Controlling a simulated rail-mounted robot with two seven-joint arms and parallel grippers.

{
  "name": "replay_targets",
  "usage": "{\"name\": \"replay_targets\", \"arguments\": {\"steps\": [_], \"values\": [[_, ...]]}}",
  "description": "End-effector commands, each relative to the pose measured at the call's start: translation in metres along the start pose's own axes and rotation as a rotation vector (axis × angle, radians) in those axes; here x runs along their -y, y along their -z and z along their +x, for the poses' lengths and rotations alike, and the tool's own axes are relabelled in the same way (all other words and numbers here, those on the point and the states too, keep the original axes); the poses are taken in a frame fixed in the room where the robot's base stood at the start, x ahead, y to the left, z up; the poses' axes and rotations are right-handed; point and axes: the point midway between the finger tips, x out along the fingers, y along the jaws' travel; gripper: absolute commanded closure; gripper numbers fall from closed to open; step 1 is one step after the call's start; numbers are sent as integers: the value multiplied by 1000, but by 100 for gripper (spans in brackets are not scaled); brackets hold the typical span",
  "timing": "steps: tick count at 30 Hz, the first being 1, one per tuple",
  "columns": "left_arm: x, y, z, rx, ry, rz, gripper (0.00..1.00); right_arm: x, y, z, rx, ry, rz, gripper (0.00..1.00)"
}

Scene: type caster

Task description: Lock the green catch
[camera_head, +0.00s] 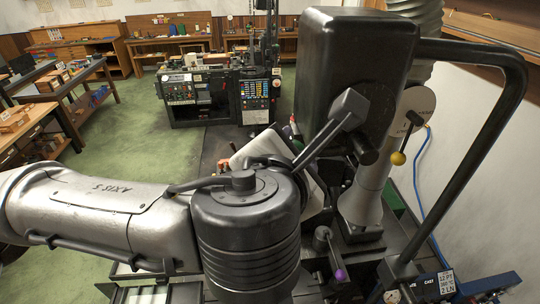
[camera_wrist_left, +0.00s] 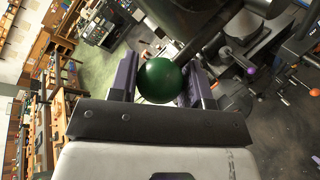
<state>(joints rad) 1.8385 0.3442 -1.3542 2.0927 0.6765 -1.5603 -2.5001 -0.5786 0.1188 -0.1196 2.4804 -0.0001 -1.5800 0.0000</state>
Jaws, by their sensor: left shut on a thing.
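The green ball knob (camera_wrist_left: 161,80) of the catch is large and near in the left wrist view. It sits between the two purple-grey fingers of my left gripper (camera_wrist_left: 163,72), which are closed around it. In the head view my left arm comes in from the left, and its wrist hides the green knob and the fingertips. My right gripper shows in neither view.
The caster's dark housing (camera_head: 355,70) rises just beyond my left wrist, with an angled black lever (camera_head: 345,112) on it. A purple knob (camera_head: 340,274), a yellow knob (camera_head: 398,158) and a thick black bar (camera_head: 490,140) are nearby. Green floor (camera_head: 130,130) lies open at left.

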Motion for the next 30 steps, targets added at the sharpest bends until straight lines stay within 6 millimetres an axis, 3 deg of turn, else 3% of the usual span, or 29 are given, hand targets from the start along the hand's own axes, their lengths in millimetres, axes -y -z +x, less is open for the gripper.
{"name": "replay_targets", "arguments": {"steps": [4,19,20,27,30], "values": [[-4,-8,-3,0,-1,25,98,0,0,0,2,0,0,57],[-4,-11,-3,-4,2,40,98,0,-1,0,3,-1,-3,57],[-4,-11,-3,-4,2,40,54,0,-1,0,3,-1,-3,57],[-3,-9,-2,-8,5,40,31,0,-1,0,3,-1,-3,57],[-2,-8,-2,-10,6,41,31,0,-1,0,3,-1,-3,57]]}}
